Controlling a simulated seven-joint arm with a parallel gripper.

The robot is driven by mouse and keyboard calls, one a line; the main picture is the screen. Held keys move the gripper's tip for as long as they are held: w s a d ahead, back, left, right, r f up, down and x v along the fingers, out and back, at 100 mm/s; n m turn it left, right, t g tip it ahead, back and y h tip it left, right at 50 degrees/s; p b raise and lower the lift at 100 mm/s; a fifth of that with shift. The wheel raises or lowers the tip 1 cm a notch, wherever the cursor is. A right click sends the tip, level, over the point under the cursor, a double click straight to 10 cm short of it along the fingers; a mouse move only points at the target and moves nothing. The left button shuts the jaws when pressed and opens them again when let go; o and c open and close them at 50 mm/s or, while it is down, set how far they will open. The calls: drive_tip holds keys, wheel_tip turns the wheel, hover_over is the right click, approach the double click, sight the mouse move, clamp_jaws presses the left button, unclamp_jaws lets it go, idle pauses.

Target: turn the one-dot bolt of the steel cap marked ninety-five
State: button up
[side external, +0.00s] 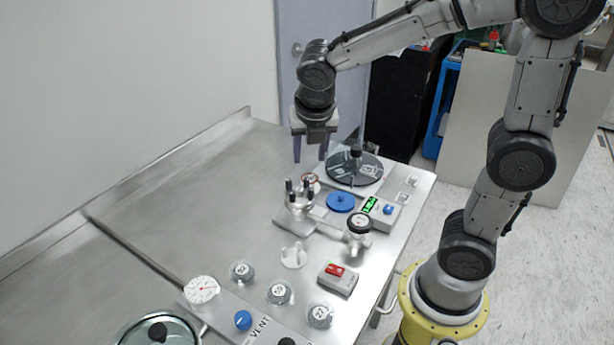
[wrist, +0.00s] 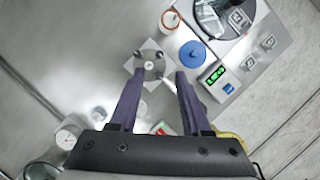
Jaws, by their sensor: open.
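Three round steel caps with number labels stand along the front panel in the side view: a left one (side external: 242,271), a middle one (side external: 279,291) and a right one (side external: 320,315). I cannot read surely which is ninety-five, nor make out a one-dot bolt. A steel fitting with several dark-topped upright posts (side external: 300,204) sits on a square plate; it also shows in the wrist view (wrist: 150,66). My gripper (side external: 310,158) is open and empty, fingers pointing down above the table behind the fitting. In the wrist view its fingertips (wrist: 160,78) appear on either side of the fitting's near edge.
A blue disc (side external: 340,202) and a box with a green display (side external: 382,211) lie right of the fitting. A glass-covered round plate (side external: 367,170) is behind. A black-topped valve (side external: 358,228), red-switch box (side external: 337,278) and gauge (side external: 202,290) stand nearer. The table's left is clear.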

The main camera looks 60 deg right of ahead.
sight(307, 179)
drive_tip(key=x, duration=1)
drive_tip(key=shift+a, duration=0.1)
clamp_jaws()
